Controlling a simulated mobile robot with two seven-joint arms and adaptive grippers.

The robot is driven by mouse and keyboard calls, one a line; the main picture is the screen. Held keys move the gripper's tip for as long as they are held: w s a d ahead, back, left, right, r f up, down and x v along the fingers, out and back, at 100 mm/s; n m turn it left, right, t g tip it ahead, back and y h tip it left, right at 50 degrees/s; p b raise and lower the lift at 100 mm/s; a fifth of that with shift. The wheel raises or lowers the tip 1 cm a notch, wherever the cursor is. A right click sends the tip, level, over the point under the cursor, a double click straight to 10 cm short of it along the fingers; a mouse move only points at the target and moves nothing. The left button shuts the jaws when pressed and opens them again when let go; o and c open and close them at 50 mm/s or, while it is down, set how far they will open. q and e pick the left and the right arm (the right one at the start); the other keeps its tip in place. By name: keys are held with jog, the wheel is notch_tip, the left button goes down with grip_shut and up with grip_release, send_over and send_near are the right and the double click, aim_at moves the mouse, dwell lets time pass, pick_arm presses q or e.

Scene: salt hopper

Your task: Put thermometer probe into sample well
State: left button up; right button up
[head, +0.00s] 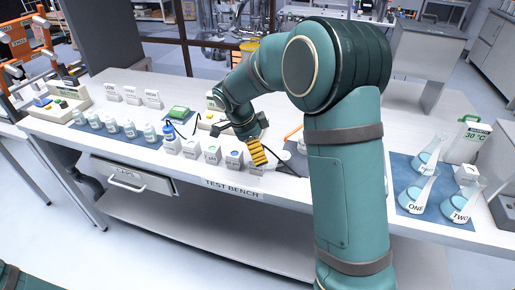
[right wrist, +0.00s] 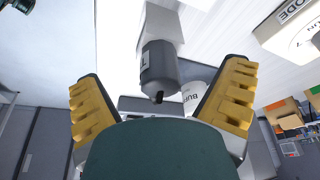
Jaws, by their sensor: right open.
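My right gripper (head: 257,151) is over the front part of the bench, beside a row of white blocks (head: 213,155). It is open, with its yellow fingers wide apart in the right wrist view (right wrist: 161,100). A grey cylinder (right wrist: 159,72) marked "T", which looks like the thermometer probe, shows between the fingers beyond them, by a white block. The fingers do not touch it. The head view does not show it clearly behind my gripper. I cannot tell which block is the sample well. My left gripper is not in view.
Small bottles (head: 112,127) stand on a blue mat at left. A blue-topped bottle (head: 169,133) is by the blocks. Dark cables lie near my gripper. My right arm hides the middle right.

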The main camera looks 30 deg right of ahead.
jog(key=shift+p+v, duration=1.7)
jog(key=shift+v, duration=0.95)
jog(key=v, duration=1.2)
